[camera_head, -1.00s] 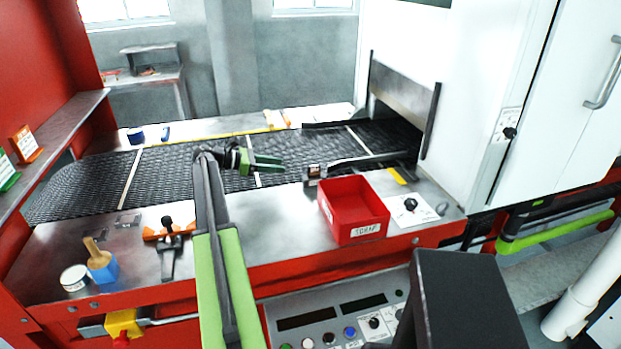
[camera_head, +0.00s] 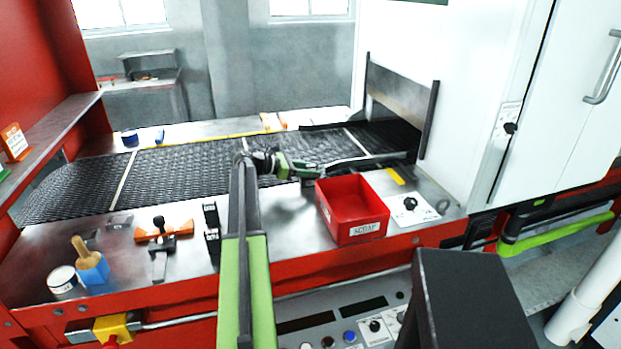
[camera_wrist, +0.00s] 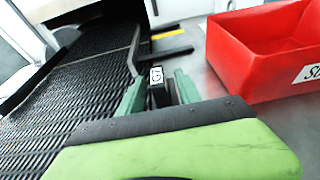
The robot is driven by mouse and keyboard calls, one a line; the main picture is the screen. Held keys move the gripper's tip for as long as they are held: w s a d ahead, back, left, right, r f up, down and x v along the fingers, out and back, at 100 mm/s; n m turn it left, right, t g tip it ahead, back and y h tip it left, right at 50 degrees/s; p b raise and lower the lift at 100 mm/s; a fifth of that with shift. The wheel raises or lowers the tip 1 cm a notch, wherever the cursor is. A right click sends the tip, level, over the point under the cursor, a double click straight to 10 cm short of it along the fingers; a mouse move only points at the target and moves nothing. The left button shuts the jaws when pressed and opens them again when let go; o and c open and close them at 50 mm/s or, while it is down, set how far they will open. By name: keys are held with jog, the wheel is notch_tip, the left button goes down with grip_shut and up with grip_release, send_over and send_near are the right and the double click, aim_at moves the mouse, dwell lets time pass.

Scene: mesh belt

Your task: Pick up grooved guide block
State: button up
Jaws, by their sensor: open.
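My gripper (camera_head: 303,171) is open at the near edge of the belt, left of the red scrap bin. In the wrist view its two green fingers (camera_wrist: 158,94) stand either side of a small dark block with a pale marked face (camera_wrist: 157,76), which looks like the grooved guide block. I cannot tell whether the fingers touch it. In the head view the block is mostly hidden by the gripper, and its groove is not clear in either view.
The red scrap bin (camera_head: 350,228) stands close to the right of the gripper. The black mesh belt (camera_head: 180,173) runs behind it, with a metal guide rail (camera_head: 350,160) leading to the white machine. A black tool (camera_head: 212,222) and an orange-handled clamp (camera_head: 160,235) lie on the left counter.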

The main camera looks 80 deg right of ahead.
grip_shut()
dwell(0.5)
jog(key=shift+r+p, duration=0.45)
jog(key=shift+p, duration=0.1)
notch_tip(320, 180, up, 4)
jog(key=p, duration=0.3)
jog(key=shift+p, duration=0.4)
jog(key=s+a+r+p, duration=0.4)
jog(key=s+r+p, duration=0.2)
jog(key=s, duration=0.5)
